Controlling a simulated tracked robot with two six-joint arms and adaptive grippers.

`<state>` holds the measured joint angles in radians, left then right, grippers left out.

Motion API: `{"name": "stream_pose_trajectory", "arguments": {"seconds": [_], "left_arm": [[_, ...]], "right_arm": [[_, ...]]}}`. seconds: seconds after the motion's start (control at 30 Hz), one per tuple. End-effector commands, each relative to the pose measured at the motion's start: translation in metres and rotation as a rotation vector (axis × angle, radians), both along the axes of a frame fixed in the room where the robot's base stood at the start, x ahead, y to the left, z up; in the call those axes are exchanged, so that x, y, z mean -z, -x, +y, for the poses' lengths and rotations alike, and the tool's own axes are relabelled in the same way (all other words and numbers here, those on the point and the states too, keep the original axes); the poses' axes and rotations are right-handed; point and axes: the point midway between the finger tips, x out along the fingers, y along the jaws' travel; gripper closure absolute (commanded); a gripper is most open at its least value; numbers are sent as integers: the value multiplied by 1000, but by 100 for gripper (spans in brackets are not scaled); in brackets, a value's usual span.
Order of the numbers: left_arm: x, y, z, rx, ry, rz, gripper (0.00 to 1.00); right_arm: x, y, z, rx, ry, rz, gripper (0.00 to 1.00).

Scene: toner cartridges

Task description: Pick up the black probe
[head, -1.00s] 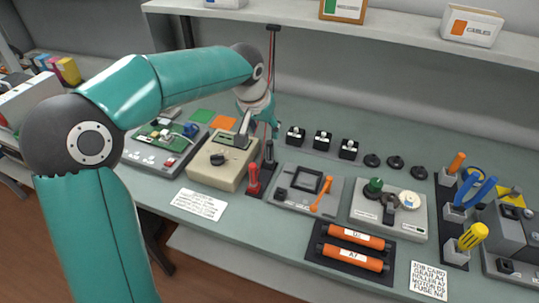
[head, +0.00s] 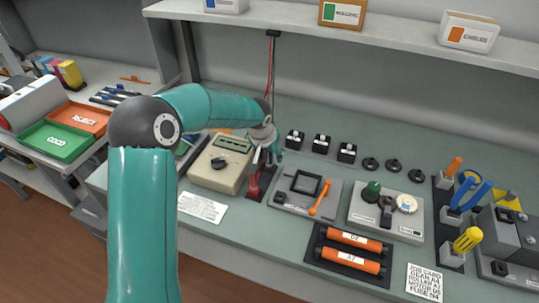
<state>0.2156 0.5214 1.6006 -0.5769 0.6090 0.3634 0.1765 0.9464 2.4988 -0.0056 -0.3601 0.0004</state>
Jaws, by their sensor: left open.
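The red probe (head: 254,187) stands upright in a dark holder (head: 264,198) beside the beige meter (head: 218,166). The black probe's place is just behind and right of the red one. It is now mostly hidden by my left gripper (head: 265,163), which points down over that spot with its jaws open. I cannot tell whether the fingers are around the black probe or only above it. My right gripper is not in view.
Right of the holder is a grey fixture (head: 290,200) with an orange lever (head: 320,198). Several black blocks (head: 322,144) stand behind it. A white card (head: 202,207) lies in front of the meter. Red and black leads hang from the shelf (head: 390,37).

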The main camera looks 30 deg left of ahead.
Motion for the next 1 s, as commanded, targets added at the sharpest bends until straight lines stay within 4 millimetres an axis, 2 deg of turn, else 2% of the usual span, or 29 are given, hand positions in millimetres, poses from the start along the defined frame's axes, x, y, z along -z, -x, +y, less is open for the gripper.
{"name": "stream_pose_trajectory", "arguments": {"seconds": [0.27,0.57,1.0], "left_arm": [[3,-2,0,0,0,-2,50],[2,-2,0,1,-1,-2,100],[-4,-2,0,1,-1,-4,100]], "right_arm": [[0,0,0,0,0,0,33],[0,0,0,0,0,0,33],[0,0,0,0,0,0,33]]}}
